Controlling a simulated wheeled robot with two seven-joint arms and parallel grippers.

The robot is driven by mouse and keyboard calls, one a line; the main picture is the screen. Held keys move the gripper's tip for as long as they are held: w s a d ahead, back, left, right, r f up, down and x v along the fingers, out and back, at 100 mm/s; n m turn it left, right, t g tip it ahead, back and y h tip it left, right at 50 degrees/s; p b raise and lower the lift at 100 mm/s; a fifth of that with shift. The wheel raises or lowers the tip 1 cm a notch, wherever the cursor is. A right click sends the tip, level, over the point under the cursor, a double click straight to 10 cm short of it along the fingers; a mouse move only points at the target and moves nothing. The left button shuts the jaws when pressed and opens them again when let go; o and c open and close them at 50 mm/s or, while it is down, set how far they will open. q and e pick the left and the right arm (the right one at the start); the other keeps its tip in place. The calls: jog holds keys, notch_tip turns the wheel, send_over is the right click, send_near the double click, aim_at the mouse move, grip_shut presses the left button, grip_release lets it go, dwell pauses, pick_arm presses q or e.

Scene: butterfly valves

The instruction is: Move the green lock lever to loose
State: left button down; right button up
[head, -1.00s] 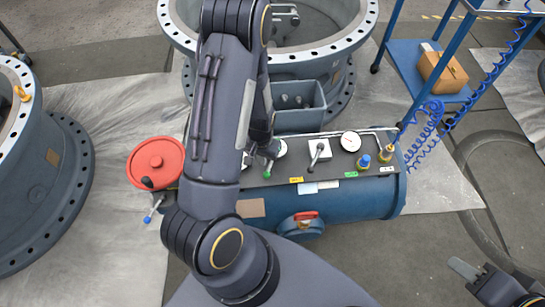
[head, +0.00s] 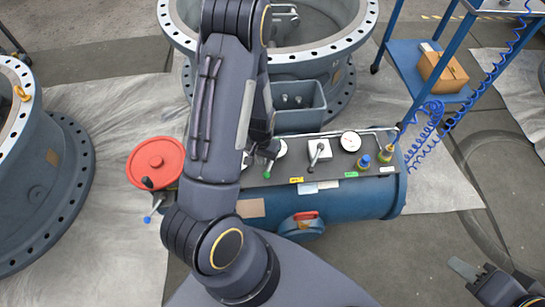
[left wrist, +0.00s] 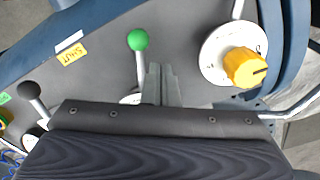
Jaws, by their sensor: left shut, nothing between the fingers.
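The green-knobbed lever stands on the dark panel of the blue tank; its green ball (head: 267,175) shows just right of my left arm in the head view. In the left wrist view the green ball (left wrist: 138,40) tops a thin metal rod running down the picture. My left gripper (left wrist: 162,68) is shut and empty, its fingertips just right of the rod, below the ball; I cannot tell whether they touch it. In the head view the left gripper (head: 265,150) is partly hidden by my arm. My right gripper (head: 490,280) is at the lower right, partly cut off, its opening unclear.
A yellow knob (left wrist: 245,67) on a white dial is right of the fingers. A black-knobbed lever (left wrist: 28,90) and a yellow label reading SHUT (left wrist: 72,53) are to the left. A red handwheel (head: 156,162), a gauge (head: 350,141) and a grey bin (head: 300,105) are around the panel.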

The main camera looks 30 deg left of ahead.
aim_at(263, 169)
pick_arm(q)
jog(key=shift+f, duration=0.15)
jog(key=shift+f+b, duration=1.65)
jog(key=shift+f, duration=0.05)
jog(key=shift+s+f, duration=0.1)
jog(key=shift+d, duration=0.2)
